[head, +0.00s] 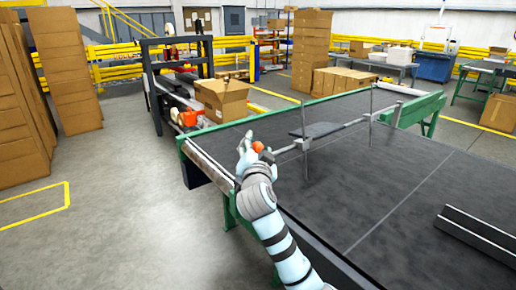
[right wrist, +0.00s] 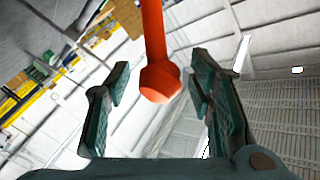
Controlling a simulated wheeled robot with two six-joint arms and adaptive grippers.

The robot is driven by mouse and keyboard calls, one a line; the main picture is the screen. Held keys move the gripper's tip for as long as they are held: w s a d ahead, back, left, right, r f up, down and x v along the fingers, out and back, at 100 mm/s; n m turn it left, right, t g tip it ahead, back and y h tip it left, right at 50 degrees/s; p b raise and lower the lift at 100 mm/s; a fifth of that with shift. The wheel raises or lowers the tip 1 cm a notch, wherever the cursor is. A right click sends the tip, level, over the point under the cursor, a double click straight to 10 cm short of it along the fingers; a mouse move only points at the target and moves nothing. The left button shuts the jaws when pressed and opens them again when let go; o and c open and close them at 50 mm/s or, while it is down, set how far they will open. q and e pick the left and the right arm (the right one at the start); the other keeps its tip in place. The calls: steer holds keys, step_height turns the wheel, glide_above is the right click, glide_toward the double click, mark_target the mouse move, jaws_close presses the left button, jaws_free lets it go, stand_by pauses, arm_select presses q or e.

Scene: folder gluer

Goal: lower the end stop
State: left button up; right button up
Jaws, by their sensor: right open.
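The end stop appears to be the dark flat plate (head: 318,130) on a metal crossbar between two thin upright rods above the black belt (head: 400,185). An orange knob (head: 258,146) sits at the near left end of the crossbar. My right gripper (head: 247,150) is at this knob, over the belt's left edge. In the right wrist view the orange knob (right wrist: 160,82) and its stem hang between the two open fingers (right wrist: 160,75), with a gap on each side. I cannot tell how deep the knob sits between them. My left gripper is not in view.
The belt has a green frame (head: 300,107) and a roller (head: 213,167) along its left end. A dark rail (head: 478,235) lies on the belt at right. Grey floor at left is clear.

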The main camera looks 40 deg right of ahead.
steer(key=shift+c, duration=0.6)
jaws_close()
